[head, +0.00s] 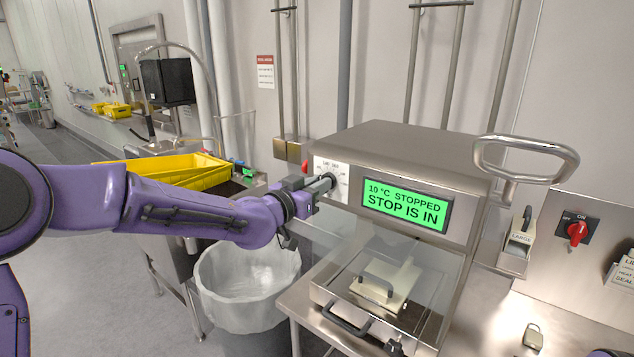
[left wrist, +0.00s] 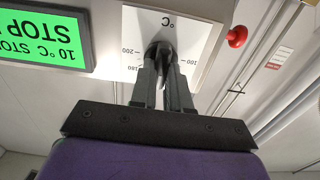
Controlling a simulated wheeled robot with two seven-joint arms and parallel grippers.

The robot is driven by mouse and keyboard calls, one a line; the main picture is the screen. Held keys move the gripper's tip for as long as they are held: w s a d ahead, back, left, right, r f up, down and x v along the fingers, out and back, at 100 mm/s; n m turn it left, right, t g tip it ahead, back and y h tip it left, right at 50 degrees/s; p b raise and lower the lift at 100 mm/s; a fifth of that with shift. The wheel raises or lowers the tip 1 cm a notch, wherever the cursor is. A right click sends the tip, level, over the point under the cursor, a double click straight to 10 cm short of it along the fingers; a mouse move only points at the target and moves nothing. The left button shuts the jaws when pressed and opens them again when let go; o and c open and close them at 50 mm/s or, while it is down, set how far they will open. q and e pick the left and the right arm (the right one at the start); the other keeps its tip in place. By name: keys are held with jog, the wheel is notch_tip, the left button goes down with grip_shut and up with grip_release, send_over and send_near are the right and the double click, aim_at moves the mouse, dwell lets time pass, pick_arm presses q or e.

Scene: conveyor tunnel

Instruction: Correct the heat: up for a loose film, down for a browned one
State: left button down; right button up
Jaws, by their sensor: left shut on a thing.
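A steel sealing machine (head: 400,150) has a green display (head: 405,206) that reads "10 °C STOPPED, STOP IS IN". Left of the display is a white dial plate (head: 342,170) marked in °C, also seen in the left wrist view (left wrist: 190,25). My left gripper (head: 318,188) is at this plate, its fingers shut on the dark heat knob (left wrist: 155,47). The fingers partly hide the knob, and I cannot read its setting. Under a clear guard, a pale plate with a dark handle (head: 385,283) sits in the machine. No film is clearly visible. My right gripper is not in view.
A red button (head: 305,166) sticks out beside the dial plate. A steel loop handle (head: 525,160) rises at the right. A red rotary switch (head: 577,232) is on the right panel. A lined bin (head: 250,285) and yellow trays (head: 170,168) stand left, under or behind my arm.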

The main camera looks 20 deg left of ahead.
pick_arm(q)
jog(key=c, duration=1.1)
grip_release()
jog(key=p+v, duration=0.2)
jog(key=v, duration=0.8)
jog(key=shift+s, duration=0.3)
